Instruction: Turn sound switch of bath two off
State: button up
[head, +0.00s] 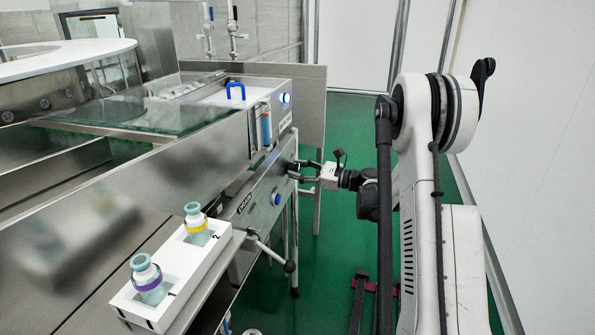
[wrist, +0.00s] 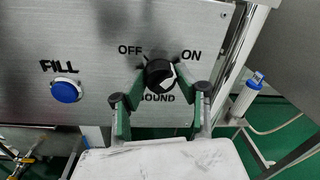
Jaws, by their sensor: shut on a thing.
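The black sound switch (wrist: 157,72) is a round knob on a steel panel in the wrist view. OFF is printed to its upper left, ON to its upper right, and SOUND below, partly covered. A pale patch shows on the knob's lower right; I cannot tell clearly which word it points to. My gripper (wrist: 160,92) is shut on the knob, one dark-tipped finger at each side. In the head view my gripper (head: 303,170) reaches leftward to the front panel of the bath, and the knob is small and partly hidden there.
A blue FILL button (wrist: 66,90) sits left of the switch. In the head view, a white holder (head: 180,278) with two bottles stands at front left, near a black-knobbed lever (head: 289,267). A lid with a blue handle (head: 235,90) tops the bath. Green floor is open behind my arm.

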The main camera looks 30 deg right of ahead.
jog(key=n+b, duration=0.1)
jog(key=n, duration=0.3)
jog(key=shift+f+y, duration=0.15)
jog(key=shift+y, duration=0.15)
jog(key=n+b, duration=0.1)
jog(key=n, duration=0.3)
jog(key=shift+n, duration=0.4)
jog(key=n, duration=0.4)
jog(key=shift+n+y+b, duration=0.3)
jog(key=shift+n+b, duration=0.05)
jog(key=shift+n, duration=0.05)
jog(key=shift+f+n, duration=0.1)
jog(key=shift+n, duration=2.2)
jog(key=o, duration=1.1)
jog(key=shift+o, duration=0.2)
jog(key=shift+d, duration=0.1)
jog(key=v, duration=1.1)
jog(key=shift+s+d, duration=0.25)
jog(key=shift+d, duration=0.15)
